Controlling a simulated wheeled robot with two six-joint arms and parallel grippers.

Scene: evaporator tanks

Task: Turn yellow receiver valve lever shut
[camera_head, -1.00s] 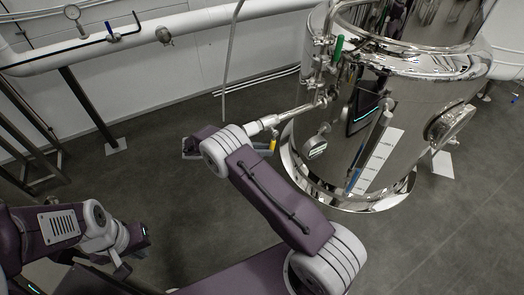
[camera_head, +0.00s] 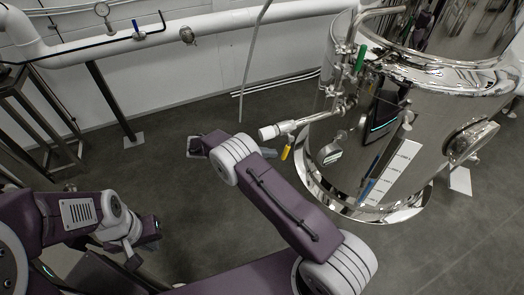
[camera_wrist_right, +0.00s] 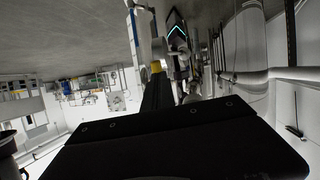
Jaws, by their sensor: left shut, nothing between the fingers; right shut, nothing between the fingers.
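The yellow lever (camera_head: 285,152) hangs down below the outlet pipe of the receiver, a shiny steel tank (camera_head: 345,185). In the head view it is just right of my right wrist and apart from it. My right gripper is mostly hidden behind its wrist in the head view. In the right wrist view its dark shut fingers (camera_wrist_right: 158,92) point up the picture, with a small yellow part (camera_wrist_right: 156,67) by their tips; I cannot tell whether they touch. My left gripper (camera_head: 150,240) is shut and empty at lower left, far from the lever.
A green-handled valve (camera_head: 361,60) and fittings stand on the tank's side above the outlet pipe (camera_head: 290,127). A white pipe (camera_head: 210,30) with a gauge and a blue-handled valve (camera_head: 137,32) runs along the wall. A dark metal frame stands at left. The floor between is clear.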

